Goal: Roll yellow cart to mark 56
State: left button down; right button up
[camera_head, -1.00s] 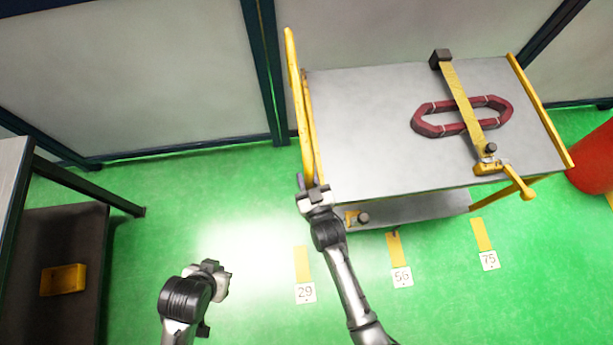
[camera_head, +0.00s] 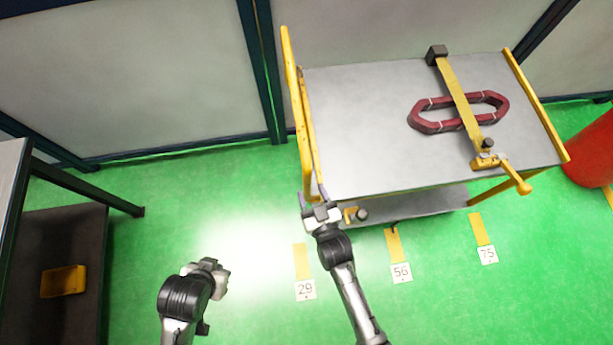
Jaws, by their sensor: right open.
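The yellow cart (camera_head: 350,130) has a grey top, a yellow push handle (camera_head: 298,110) at its left end and a lower shelf. Floor mark 56 (camera_head: 401,272) has a yellow strip that reaches up to the cart's front edge. A small dark pointer on that edge lines up about with this strip. My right gripper (camera_head: 313,197) is open at the near lower end of the handle, its fingers apart around or just beside the bar; contact is unclear. My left gripper (camera_head: 217,275) is over the floor to the left, away from the cart; its jaws are unclear.
Mark 29 (camera_head: 305,290) lies left of mark 56 and mark 75 (camera_head: 487,254) lies right. A dark red ring (camera_head: 425,121) is strapped on the cart top. A red cylinder (camera_head: 590,155) stands right. A shelf with a yellow bin (camera_head: 63,281) stands left. Wall panels close the back.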

jog(key=v, duration=0.8)
jog(key=shift+d, duration=0.1)
dwell(0.3)
